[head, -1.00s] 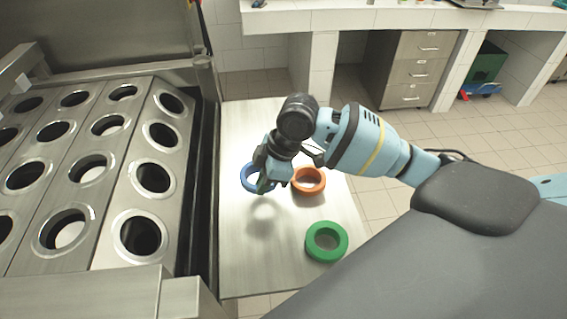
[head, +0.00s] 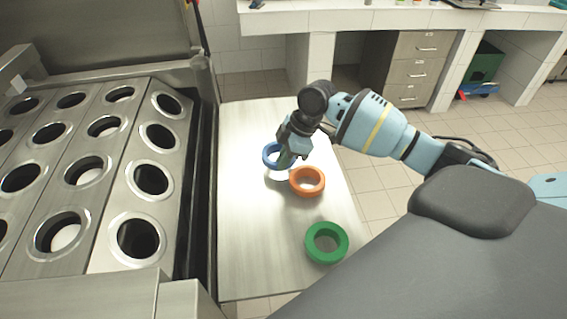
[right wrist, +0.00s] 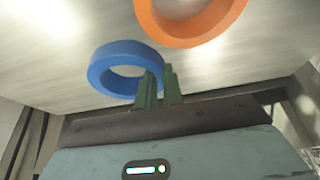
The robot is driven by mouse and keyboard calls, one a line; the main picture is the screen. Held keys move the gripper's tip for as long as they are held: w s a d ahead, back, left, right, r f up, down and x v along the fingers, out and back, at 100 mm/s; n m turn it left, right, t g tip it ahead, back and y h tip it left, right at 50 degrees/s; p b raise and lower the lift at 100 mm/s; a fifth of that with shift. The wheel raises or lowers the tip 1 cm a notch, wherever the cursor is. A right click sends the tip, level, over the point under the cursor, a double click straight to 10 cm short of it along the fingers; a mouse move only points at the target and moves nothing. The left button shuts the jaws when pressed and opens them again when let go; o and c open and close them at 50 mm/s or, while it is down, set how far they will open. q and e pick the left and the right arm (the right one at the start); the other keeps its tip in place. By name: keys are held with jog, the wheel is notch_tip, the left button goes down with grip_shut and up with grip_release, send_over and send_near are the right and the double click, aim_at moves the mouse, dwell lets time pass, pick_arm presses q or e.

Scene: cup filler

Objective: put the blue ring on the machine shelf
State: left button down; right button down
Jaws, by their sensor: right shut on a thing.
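The blue ring (head: 267,155) is above or on the pale shelf surface (head: 250,250) beside the machine, left of and behind the orange ring (head: 308,193). My right gripper (head: 286,160) is shut on the blue ring's wall and partly covers it in the head view. In the right wrist view the fingers (right wrist: 159,86) pinch the near right side of the blue ring (right wrist: 102,70), one finger at the inside of the wall. I cannot tell whether the ring touches the surface. My left gripper is not in view.
The green ring (head: 326,260) lies near the front right of the surface. The steel machine (head: 150,215) with several round openings stands to the left. The surface's left front is clear. A white counter (head: 350,18) with drawers is behind.

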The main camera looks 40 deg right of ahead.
jog(key=shift+f, duration=0.9)
jog(key=shift+f, duration=0.15)
jog(key=c, duration=1.5)
grip_release()
jog(key=shift+c, duration=0.2)
jog(key=v, duration=1.2)
jog(key=shift+p, duration=0.45)
jog(key=shift+a, duration=0.1)
